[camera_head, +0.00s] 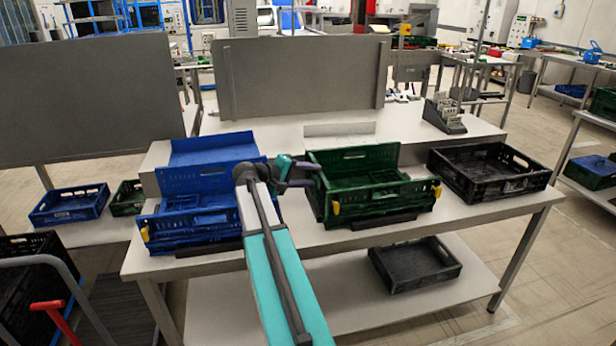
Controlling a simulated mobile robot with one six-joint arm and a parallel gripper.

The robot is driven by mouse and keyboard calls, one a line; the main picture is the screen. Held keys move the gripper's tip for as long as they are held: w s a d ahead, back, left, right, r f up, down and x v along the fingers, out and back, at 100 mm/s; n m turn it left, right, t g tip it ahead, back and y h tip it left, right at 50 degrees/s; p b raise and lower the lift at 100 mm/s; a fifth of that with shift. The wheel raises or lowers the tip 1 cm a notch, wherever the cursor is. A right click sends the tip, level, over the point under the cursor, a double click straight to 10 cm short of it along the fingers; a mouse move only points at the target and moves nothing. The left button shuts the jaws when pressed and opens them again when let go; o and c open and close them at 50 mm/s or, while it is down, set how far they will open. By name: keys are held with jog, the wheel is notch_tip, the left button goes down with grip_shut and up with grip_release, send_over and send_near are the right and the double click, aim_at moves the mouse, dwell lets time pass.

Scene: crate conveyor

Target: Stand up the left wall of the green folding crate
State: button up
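The green folding crate (385,206) is right of centre on the white table, with yellow latches at its front corners. Its back wall (355,160) and front wall stand up. Its left wall (317,187) is at the crate's left side, partly behind my fingers; I cannot tell whether it is upright, tilted or folded in. My gripper (314,174) is at the crate's left edge, its two dark fingers pointing right with a gap between them. It looks open, with nothing seen held. I cannot tell whether the fingertips touch the wall.
A blue folding crate (190,222) stands close on the left, partly behind my arm. A black crate (490,184) is at the right. A dark tray (415,264) lies on the lower shelf. A grey panel (300,78) rises behind the table. Some bare tabletop shows around the crates.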

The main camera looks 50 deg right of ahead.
jog(key=b+v, duration=0.1)
jog(key=v, duration=1.2)
jog(key=shift+a, duration=0.4)
jog(key=shift+r, duration=0.15)
